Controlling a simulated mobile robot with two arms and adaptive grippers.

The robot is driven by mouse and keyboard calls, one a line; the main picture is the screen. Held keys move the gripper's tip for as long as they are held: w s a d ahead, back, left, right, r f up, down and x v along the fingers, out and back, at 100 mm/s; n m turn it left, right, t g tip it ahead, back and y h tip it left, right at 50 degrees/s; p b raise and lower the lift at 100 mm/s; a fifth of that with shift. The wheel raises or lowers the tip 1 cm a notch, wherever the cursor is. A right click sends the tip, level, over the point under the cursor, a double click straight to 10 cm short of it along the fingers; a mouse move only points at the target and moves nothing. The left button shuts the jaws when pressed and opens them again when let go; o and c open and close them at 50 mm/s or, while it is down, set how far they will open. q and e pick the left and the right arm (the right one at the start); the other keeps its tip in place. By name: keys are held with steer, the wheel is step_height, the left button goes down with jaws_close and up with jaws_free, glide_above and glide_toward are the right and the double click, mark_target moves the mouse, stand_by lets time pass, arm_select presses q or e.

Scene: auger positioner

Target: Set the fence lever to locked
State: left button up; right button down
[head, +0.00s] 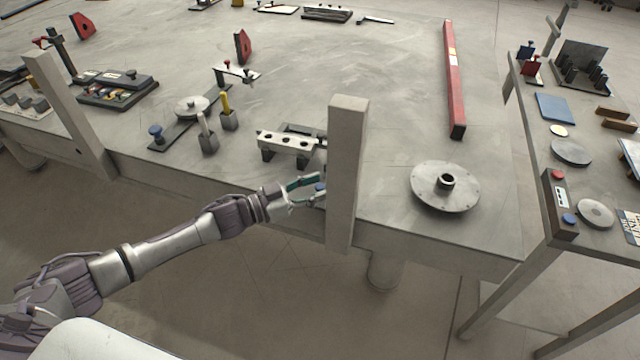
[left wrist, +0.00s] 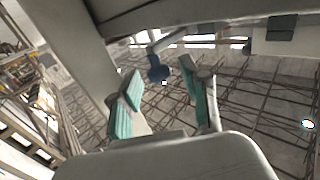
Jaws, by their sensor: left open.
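A lever with a blue knob, which looks like the fence lever, shows in the left wrist view (left wrist: 158,70) on a thin metal arm. In the head view only a bit of the blue knob (head: 320,187) shows, at the table's front edge beside a grey upright post. My left gripper (head: 316,189) is open there, its green-padded fingers on either side of the knob. In the left wrist view the gripper (left wrist: 161,82) has the knob ahead of and between its fingertips, with gaps to both. Contact cannot be seen. My right gripper is out of view.
The grey post (head: 345,180) stands close right of the gripper. A pale block with holes (head: 288,144) sits on the table (head: 390,140) just behind. A round metal flange (head: 440,190) lies to the right, and a red bar (head: 454,80) farther back. Floor is clear before the table.

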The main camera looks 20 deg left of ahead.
arm_select(q)
steer(key=shift+w+d, duration=0.5)
jaws_close()
